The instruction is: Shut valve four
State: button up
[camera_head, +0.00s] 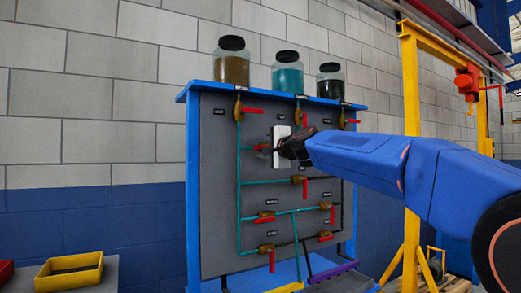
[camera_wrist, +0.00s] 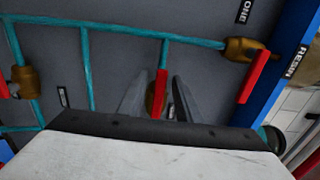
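A grey valve panel (camera_head: 217,215) in a blue frame carries several brass valves with red handles on teal pipes. In the wrist view, one valve with a red handle (camera_wrist: 161,82) lies between the two fingers of my gripper (camera_wrist: 157,92). The fingers are apart, one on each side of it; I cannot tell whether they touch it. In the head view my gripper (camera_head: 272,150) is at the upper middle of the panel and hides most of that valve. The small labels are too blurred to tell which valve is four.
A valve marked ONE (camera_wrist: 240,49) sits to the right in the wrist view, and another valve (camera_wrist: 22,82) to the left. Three jars (camera_head: 287,78) stand on the panel's top. A yellow post (camera_head: 411,110) rises behind my arm. A yellow bin (camera_head: 69,271) is at lower left.

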jog(key=shift+w+a, duration=0.15)
jog(key=shift+w, duration=0.05)
grip_shut()
